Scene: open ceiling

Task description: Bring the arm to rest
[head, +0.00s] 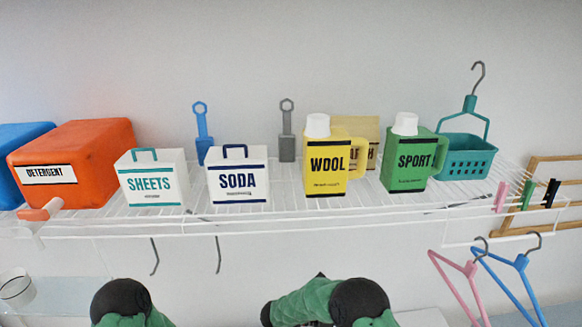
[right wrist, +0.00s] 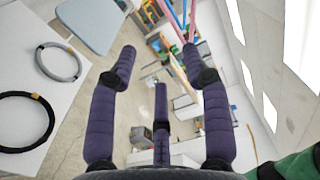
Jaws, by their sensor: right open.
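My right gripper (right wrist: 160,66) shows in the right wrist view with its purple fingers spread apart, open and empty. Nothing lies between its fingertips; the floor and far furniture show beyond them. In the head view only green and dark links of my arms show at the bottom edge, low in front of the shelf. Neither gripper shows in the head view. My left gripper is not in view.
A white wire shelf (head: 300,219) holds an orange detergent box (head: 95,150), cartons, bottles and a teal basket (head: 468,160). Pink (head: 462,270) and blue (head: 507,275) hangers hang below right. The right wrist view shows a white table (right wrist: 62,105) with two rings at left.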

